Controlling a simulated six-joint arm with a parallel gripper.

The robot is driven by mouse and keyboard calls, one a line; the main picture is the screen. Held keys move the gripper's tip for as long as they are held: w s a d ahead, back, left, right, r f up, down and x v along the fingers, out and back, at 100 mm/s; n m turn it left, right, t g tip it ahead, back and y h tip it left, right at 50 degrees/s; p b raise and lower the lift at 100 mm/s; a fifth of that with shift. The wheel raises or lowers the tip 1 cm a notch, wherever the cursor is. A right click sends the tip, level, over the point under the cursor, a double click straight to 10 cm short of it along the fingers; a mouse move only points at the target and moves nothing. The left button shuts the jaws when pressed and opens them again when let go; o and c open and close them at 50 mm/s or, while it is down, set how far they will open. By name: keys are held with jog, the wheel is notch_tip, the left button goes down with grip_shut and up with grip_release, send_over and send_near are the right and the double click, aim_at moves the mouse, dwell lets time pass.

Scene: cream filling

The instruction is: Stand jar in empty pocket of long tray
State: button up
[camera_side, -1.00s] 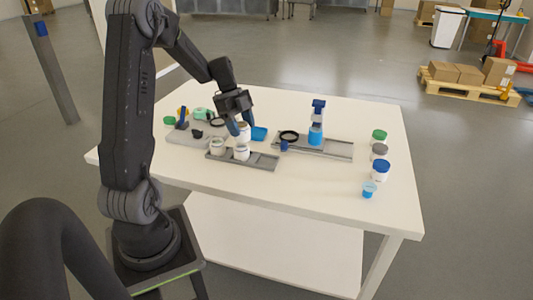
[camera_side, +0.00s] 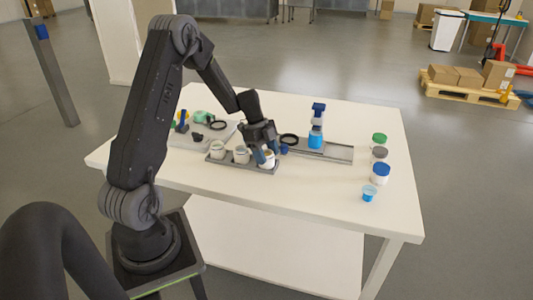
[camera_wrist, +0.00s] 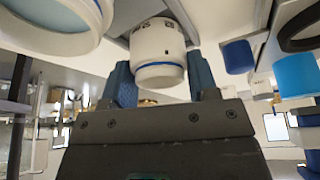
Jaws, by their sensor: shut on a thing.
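The long grey tray (camera_side: 228,161) lies near the front of the table. Two white jars, a left one (camera_side: 217,150) and a middle one (camera_side: 241,155), stand in it. My gripper (camera_side: 265,158) points down over the tray's right end, its blue fingers shut on a third white jar (camera_side: 268,160). In the wrist view this held jar (camera_wrist: 158,55) sits between the two fingers (camera_wrist: 160,82). It looks upright at the right-end pocket. Whether its base touches the pocket floor is hidden. A neighbouring jar (camera_wrist: 62,40) shows large at the wrist view's upper left.
Behind on the right is another grey rail (camera_side: 340,152) with a blue-based stand (camera_side: 316,138) and a black ring (camera_side: 289,139). A small blue piece (camera_side: 284,149) is close to my gripper. A grey plate with parts lies back left.

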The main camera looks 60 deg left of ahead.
jog(key=o, duration=1)
jog(key=shift+f, duration=0.1)
jog(key=shift+c, duration=0.2)
